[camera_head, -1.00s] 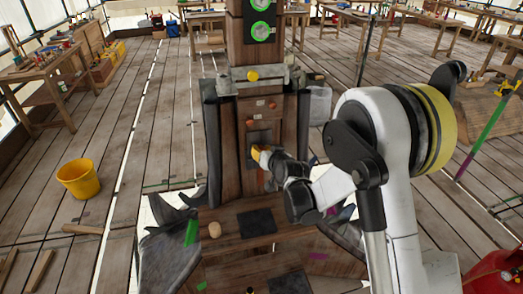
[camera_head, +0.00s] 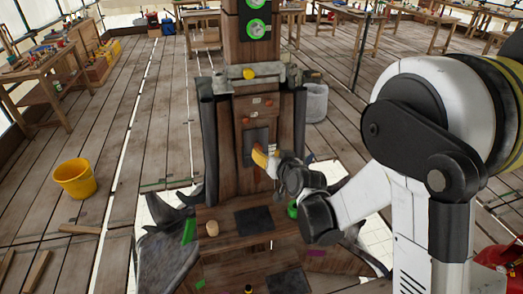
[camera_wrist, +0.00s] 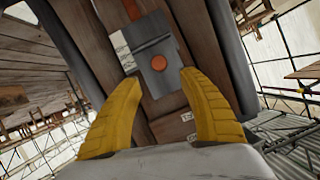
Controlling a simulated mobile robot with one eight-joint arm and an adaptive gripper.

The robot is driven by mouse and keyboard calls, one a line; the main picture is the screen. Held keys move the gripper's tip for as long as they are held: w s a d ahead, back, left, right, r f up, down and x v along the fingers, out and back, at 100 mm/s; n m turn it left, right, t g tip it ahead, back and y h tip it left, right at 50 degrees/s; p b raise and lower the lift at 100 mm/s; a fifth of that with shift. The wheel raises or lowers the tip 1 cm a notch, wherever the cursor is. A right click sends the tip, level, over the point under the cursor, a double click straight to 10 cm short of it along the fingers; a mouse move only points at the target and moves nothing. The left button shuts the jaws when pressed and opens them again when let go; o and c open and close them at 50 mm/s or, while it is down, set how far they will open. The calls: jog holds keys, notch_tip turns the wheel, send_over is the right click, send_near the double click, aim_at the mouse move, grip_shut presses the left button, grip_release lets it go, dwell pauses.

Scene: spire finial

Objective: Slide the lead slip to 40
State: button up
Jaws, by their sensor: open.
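A dark grey lead slip (camera_wrist: 158,80) with a copper-orange round knob (camera_wrist: 159,63) lies on the wooden face of the spire in the wrist view. A dark line or edge crosses it near its upper part. A white marked scale strip (camera_wrist: 123,50) runs beside its upper left; its figures are too small to read. The grey slip (camera_head: 257,140) also shows in the head view, above my gripper. My gripper (camera_wrist: 168,112) has yellow fingers, open and empty, with the knob beyond and between the tips. In the head view, my gripper (camera_head: 264,158) points at the spire face.
Small pale labels (camera_wrist: 172,122) sit below the slip on the wood. The spire (camera_head: 225,150) has dark lead sides and a wooden ledge with a dark square (camera_head: 254,222) and a wooden knob (camera_head: 212,229). A yellow bucket (camera_head: 75,178) stands on open floor at left.

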jog(key=v, duration=0.2)
jog(key=shift+s+d+r, duration=0.15)
jog(key=shift+s, duration=0.2)
jog(key=shift+d, duration=0.1)
jog(key=s+d+g+h+b, duration=0.1)
jog(key=s+d+g+b, duration=0.1)
jog(key=s+d, duration=0.3)
jog(key=s+d+f+g+h+b, duration=0.1)
jog(key=s+d+b, duration=0.3)
jog(key=s, duration=1)
jog(key=s+d+f+m+g+h+b, duration=0.1)
jog(key=s+d+g+h+b, duration=0.1)
jog(key=s+d, duration=0.6)
jog(key=shift+s+g+h+b, duration=0.3)
jog(key=shift+s+h+b, duration=0.2)
jog(key=shift+s, duration=0.5)
